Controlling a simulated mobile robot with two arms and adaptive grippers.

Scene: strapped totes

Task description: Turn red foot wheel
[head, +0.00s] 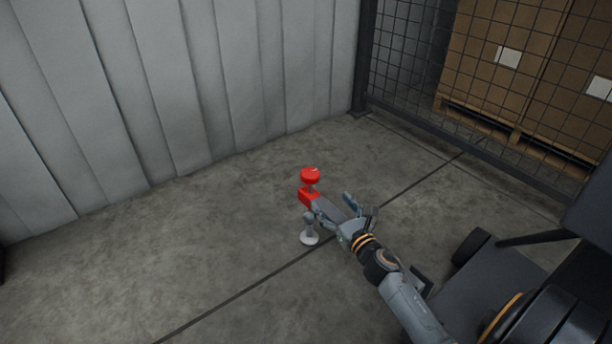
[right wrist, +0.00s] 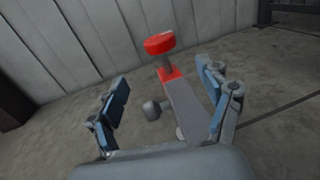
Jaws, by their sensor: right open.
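The red foot wheel (head: 310,175) is a round red knob on a short grey stem, standing on a red block (head: 307,197) at the end of a grey bar (head: 330,209). In the right wrist view the wheel (right wrist: 160,43) is beyond my fingertips, with the red block (right wrist: 170,75) below it. My right gripper (head: 359,208) is beside the bar at its near end. In the right wrist view my right gripper (right wrist: 172,92) is open, its fingers on either side of the bar, apart from the wheel. Contact with the bar cannot be told. My left gripper is not in view.
A round pale foot (head: 310,238) rests on the concrete floor below the bar. A grey panelled wall (head: 180,90) stands behind. A wire mesh fence (head: 410,60) with stacked boxes (head: 510,60) behind it is at the right.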

